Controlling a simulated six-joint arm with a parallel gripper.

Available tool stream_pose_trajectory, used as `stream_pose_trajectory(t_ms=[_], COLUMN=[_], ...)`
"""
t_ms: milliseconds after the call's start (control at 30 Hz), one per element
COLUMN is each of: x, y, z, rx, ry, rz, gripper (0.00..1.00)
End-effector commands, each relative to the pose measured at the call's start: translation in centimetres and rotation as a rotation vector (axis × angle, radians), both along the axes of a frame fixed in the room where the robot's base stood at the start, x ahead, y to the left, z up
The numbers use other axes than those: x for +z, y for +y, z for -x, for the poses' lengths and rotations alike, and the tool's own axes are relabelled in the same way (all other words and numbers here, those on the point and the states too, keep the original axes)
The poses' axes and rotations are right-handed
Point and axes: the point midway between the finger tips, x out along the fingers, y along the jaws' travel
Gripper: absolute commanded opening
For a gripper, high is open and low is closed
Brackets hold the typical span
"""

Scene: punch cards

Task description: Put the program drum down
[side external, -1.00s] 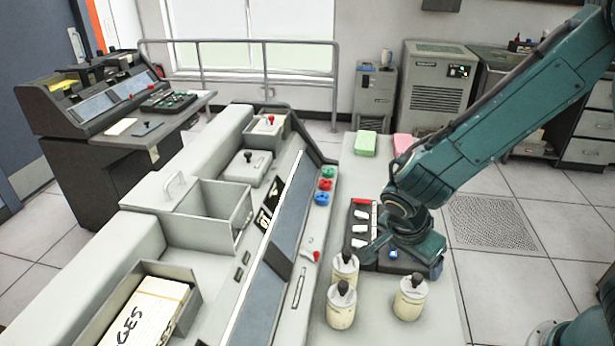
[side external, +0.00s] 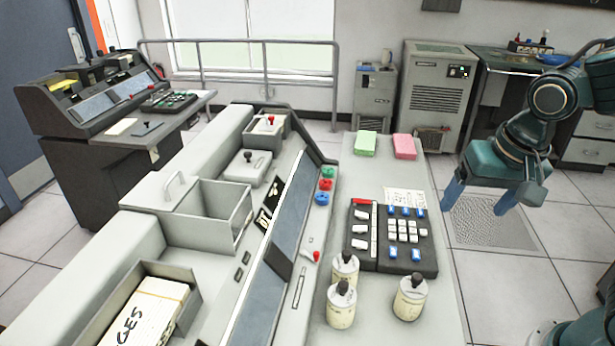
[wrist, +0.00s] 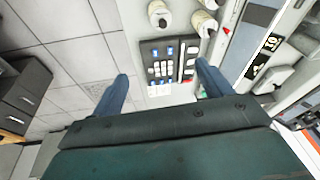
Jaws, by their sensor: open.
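Three cream drums with black knobs stand upright on the pale desktop in the side view: a rear one (side external: 345,270), a front left one (side external: 341,308) and a front right one (side external: 410,300). Which one is the program drum, I cannot tell. Two of them show at the top of the wrist view (wrist: 160,14) (wrist: 204,24). My gripper (side external: 478,203) is open and empty, its blue fingers apart and pointing down, to the right of the desk and clear of the drums. In the wrist view the fingers (wrist: 163,73) frame the keyboard.
A black keyboard (side external: 370,248) with white and blue keys sits behind the drums. Green (side external: 366,143) and pink (side external: 404,147) card stacks lie at the desk's far end. The card punch (side external: 205,240) fills the left. Bare desktop lies around the front right drum.

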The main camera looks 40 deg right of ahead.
Motion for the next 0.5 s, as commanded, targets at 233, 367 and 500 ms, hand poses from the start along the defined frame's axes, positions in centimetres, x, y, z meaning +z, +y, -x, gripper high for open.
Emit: stream_pose_trajectory(t_ms=[233, 367, 500], x=[3.1, 4.2, 5.0], y=[-1.1, -1.3, -1.5], z=[3.2, 4.9, 6.2], rx=[0.279, 0.419, 0.532], ry=[-0.098, -0.144, -0.181], rz=[0.039, 0.082, 0.127], gripper=[0.78, 0.78, 0.78])
